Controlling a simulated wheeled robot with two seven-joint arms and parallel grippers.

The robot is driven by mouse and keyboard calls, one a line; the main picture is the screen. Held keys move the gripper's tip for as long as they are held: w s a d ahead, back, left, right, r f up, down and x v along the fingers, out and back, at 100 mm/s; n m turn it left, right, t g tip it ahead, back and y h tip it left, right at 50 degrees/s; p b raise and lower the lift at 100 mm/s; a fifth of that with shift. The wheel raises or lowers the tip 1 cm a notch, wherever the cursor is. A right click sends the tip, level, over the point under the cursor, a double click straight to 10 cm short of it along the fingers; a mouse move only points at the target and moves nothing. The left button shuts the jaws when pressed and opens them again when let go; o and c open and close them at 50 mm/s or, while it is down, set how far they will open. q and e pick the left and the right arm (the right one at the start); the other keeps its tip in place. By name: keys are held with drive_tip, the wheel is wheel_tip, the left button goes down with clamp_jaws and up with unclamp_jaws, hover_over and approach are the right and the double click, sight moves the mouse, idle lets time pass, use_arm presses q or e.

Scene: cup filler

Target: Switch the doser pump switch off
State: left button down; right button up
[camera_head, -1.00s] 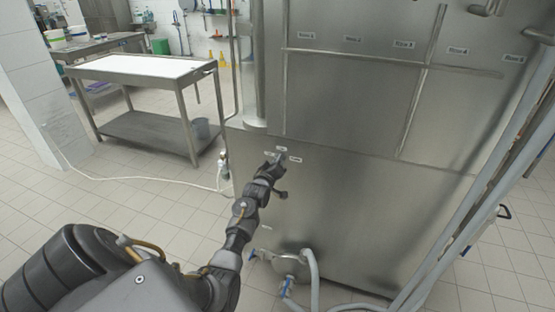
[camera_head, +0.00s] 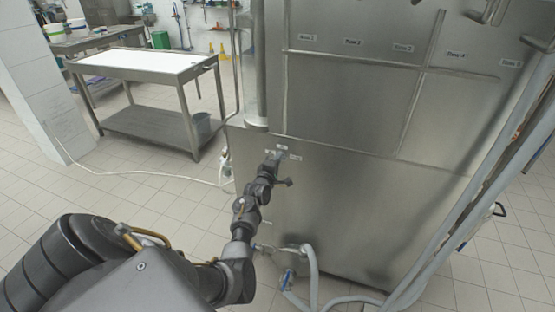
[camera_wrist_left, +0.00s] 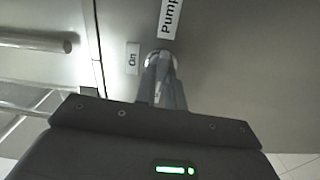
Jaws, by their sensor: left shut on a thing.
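The pump switch (camera_wrist_left: 160,57) is on the steel cabinet panel, between the "Pump" label (camera_wrist_left: 171,17) and the "On" label (camera_wrist_left: 132,58) in the left wrist view. My left gripper (camera_wrist_left: 161,78) is shut on the switch, and its fingers hide most of it, so which way it points cannot be told. In the head view my left gripper (camera_head: 274,156) reaches the cabinet front (camera_head: 350,200) just below the small labels. The right gripper is not in view.
A steel table (camera_head: 150,62) with a white top stands at the left. Grey pipes (camera_head: 480,195) run along the right side. The tiled floor at left is mostly clear.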

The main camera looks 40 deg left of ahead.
use_arm(q)
drive_tip(key=shift+n, duration=0.5)
drive_tip(key=c, duration=1.5)
unclamp_jaws()
drive_tip(key=v, duration=1)
drive_tip(key=shift+s+d, duration=0.2)
drive_tip(key=shift+s, duration=0.15)
